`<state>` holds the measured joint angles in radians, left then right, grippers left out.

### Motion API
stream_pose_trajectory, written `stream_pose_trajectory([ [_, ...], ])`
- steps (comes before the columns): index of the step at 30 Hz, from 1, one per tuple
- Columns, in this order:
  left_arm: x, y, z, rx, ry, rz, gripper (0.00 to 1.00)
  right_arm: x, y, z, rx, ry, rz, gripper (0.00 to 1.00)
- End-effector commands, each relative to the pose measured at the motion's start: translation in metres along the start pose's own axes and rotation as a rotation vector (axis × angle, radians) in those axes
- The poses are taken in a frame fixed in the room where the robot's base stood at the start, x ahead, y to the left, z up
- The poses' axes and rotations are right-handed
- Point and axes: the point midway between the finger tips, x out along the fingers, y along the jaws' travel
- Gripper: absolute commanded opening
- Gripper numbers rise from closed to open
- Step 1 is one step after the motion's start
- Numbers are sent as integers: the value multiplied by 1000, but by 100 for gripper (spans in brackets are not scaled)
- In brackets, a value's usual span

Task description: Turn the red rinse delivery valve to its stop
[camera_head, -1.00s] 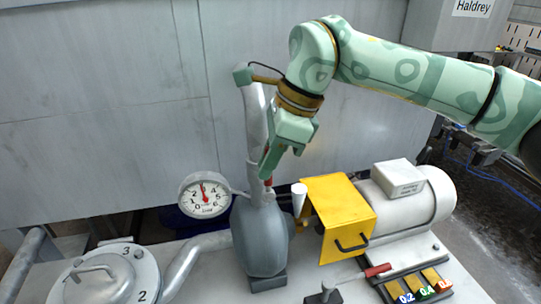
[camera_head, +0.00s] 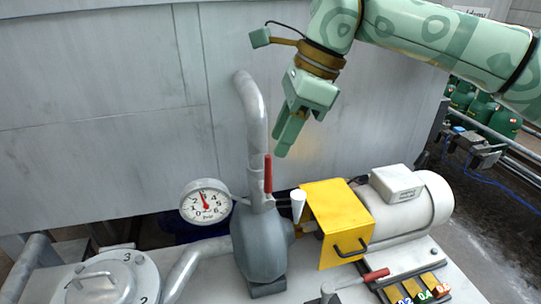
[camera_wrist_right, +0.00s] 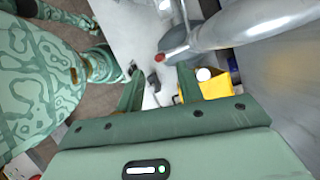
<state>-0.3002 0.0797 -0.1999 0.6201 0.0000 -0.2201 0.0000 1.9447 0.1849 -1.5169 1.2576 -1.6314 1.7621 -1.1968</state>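The red valve handle (camera_head: 268,173) stands upright along the front of the grey vertical pipe (camera_head: 252,110), just above the grey pump body (camera_head: 260,240). My right gripper (camera_head: 282,150) points down in front of the wall, slightly above and right of the handle in the head view. It is empty and apart from the handle. In the right wrist view its two fingers are spread apart (camera_wrist_right: 159,92), and a red end, likely the valve handle (camera_wrist_right: 160,57), shows beyond them beside the pipe. My left gripper is not seen in the head view.
A round gauge (camera_head: 205,201) stands left of the pipe. A white funnel (camera_head: 298,203), yellow guard (camera_head: 338,222) and white motor (camera_head: 432,205) stand to the right. Another lever with a red grip (camera_head: 375,275) lies in front. A round lid (camera_head: 105,278) is at front left.

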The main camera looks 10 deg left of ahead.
Motion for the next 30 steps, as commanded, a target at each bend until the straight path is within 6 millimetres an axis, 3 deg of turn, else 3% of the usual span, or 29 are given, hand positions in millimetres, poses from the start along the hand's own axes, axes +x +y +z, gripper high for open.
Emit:
stream_pose_trajectory([
  [3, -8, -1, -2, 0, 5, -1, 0, -37, 0, 2, 1, 1, -4, 37],
  [10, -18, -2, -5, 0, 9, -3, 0, -78, 0, 2, -1, 1, 0, 37],
  [15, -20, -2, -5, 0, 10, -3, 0, -87, 0, 1, -2, 1, 1, 37],
  [30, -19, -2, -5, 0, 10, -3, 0, -87, 0, 1, -2, 1, 2, 37],
])
